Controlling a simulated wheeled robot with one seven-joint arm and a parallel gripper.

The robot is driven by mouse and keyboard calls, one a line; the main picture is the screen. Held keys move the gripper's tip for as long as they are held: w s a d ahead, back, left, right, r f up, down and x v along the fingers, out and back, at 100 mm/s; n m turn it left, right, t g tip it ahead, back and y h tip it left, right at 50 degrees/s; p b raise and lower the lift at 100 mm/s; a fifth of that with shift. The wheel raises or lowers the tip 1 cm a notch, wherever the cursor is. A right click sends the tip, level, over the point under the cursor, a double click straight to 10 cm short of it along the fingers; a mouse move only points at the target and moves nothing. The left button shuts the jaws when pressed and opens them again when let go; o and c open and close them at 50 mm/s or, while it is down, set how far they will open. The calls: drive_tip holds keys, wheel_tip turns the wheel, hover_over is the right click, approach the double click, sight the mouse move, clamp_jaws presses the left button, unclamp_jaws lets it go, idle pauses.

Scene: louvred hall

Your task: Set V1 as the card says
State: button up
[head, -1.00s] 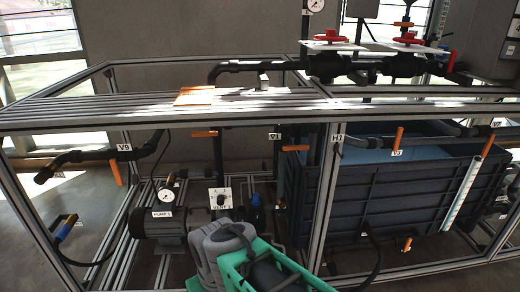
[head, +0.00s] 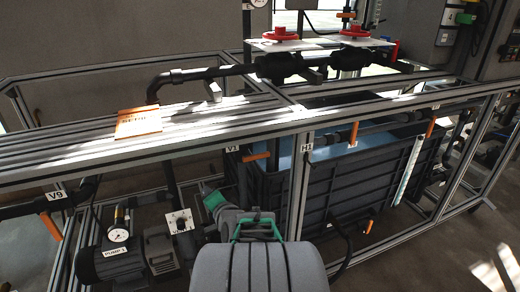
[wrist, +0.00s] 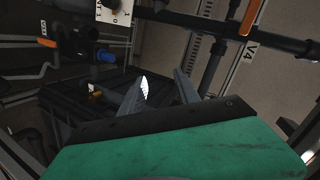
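In the head view my arm reaches in low, below and left of the V1 lever, and hides part of the pipework. The fingertips are hard to make out there. V1 cannot be identified in the wrist view.
The aluminium frame rail (head: 380,129) runs between top and lower pipework. A dark tank (head: 350,185) stands right. Pump 1 (head: 105,262) and a dial switch (head: 180,222) are at lower left. A V4 label (wrist: 250,50) and orange handle (wrist: 250,17) show in the wrist view.

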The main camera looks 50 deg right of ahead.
sight(262, 157)
drive_tip(key=s+d+r+m+h, duration=0.3)
drive_tip(key=s+d+m+h, duration=0.1)
drive_tip(key=s+d+m, duration=0.15)
drive_tip(key=s+d+r+m+h, duration=0.3)
drive_tip(key=s+d+m, duration=0.15)
drive_tip(key=d, duration=0.25)
drive_tip(key=shift+n, duration=0.4)
drive_tip(key=shift+p+x, duration=0.7)
drive_tip(key=shift+x, duration=4.4)
drive_tip(key=shift+s+d+f, duration=0.15)
drive_tip(key=shift+c, duration=0.2)
clamp_jaws()
